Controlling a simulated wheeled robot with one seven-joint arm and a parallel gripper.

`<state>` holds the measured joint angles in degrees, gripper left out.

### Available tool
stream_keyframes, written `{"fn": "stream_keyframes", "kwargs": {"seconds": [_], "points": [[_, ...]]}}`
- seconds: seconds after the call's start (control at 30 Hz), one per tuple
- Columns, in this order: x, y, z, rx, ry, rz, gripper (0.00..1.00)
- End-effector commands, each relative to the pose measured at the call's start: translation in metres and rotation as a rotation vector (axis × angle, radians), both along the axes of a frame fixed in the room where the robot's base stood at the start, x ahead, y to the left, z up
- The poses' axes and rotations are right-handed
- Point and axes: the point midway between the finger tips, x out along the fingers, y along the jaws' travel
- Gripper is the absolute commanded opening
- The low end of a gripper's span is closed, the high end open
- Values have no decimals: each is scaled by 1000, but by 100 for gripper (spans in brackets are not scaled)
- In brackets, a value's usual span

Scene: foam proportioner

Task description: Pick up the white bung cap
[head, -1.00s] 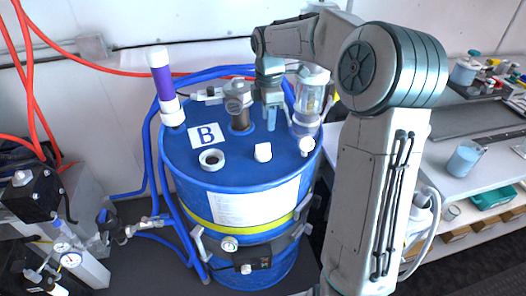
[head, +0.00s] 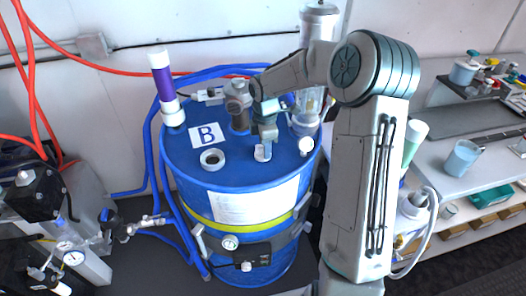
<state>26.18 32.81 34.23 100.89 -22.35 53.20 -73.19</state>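The white bung cap (head: 259,153) is a small white piece on the top of the blue drum (head: 188,168), right of the open white-collared port (head: 212,159). My gripper (head: 266,148) points down at the cap from above, with its fingertips at cap height. A finger overlaps the cap's right side and hides part of it. I cannot tell whether the fingers touch the cap or have closed on it. The cap appears to rest on the drum top.
A purple-and-white tube (head: 162,79) stands at the drum's left rim. Another white fitting (head: 306,146) sits near the right rim. A clear cylinder (head: 309,108) and a grey pump fitting (head: 238,105) stand behind my gripper. Blue hoses run around the drum.

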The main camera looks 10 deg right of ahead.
Motion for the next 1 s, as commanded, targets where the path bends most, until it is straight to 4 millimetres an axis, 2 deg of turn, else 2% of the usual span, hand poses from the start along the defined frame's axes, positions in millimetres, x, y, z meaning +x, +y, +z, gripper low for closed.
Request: {"fn": "stream_keyframes", "kwargs": {"seconds": [0.1,0.23,0.63,0.77,1.0], "points": [[0,0,0,0,0,0,37],[0,0,0,0,0,0,1],[1,0,6,-1,-2,0,0],[1,-1,26,-2,-5,-1,0],[1,0,75,-1,-4,-1,0]]}}
